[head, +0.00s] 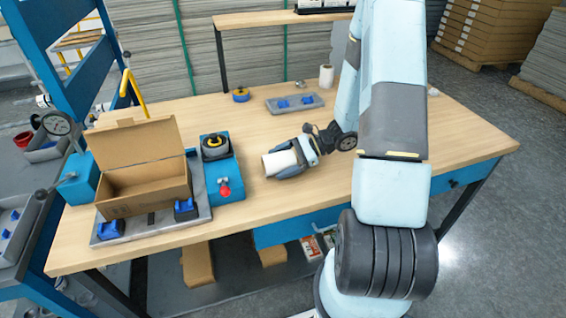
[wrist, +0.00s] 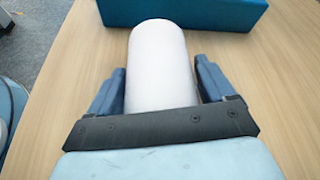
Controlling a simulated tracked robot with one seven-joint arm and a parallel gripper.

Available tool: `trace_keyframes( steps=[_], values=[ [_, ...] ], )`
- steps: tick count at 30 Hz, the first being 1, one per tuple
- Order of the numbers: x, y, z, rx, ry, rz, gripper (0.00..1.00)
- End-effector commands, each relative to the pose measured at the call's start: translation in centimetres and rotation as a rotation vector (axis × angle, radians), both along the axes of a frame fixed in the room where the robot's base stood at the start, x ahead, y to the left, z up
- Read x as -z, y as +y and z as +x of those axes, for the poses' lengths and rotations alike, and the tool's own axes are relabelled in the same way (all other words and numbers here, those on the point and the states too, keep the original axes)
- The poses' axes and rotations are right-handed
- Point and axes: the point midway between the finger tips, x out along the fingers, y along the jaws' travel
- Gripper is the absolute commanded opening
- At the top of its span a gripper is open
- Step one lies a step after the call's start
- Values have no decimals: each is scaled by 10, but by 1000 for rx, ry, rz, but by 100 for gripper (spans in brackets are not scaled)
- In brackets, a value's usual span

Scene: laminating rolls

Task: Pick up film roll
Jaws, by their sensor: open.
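A white film roll (head: 279,163) lies on its side on the wooden table, left of my arm. In the wrist view the film roll (wrist: 161,65) stretches away from my gripper, its near end hidden behind the dark gripper body. My gripper (head: 282,166) is at the roll, with its fingers on either side. In the wrist view my gripper (wrist: 160,85) is open, and narrow gaps of table show between the roll and both blue fingers. A second white roll (head: 326,76) stands upright at the back of the table.
An open cardboard box (head: 147,190) sits in a grey fixture with blue clamps (head: 184,209) at the left. A blue unit (head: 222,170) with a red knob stands between box and roll. A grey tray (head: 295,103) and a tape roll (head: 241,94) lie behind.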

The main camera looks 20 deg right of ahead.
Motion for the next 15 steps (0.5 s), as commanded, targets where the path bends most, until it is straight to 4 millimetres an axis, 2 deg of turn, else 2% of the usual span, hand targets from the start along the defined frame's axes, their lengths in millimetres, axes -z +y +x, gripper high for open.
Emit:
trace_keyframes(
  steps=[2, 15],
  values=[
    [0, 0, 0, 0, 0, 0, 79],
    [0, -1, 0, 0, 0, 0, 37]
  ],
)
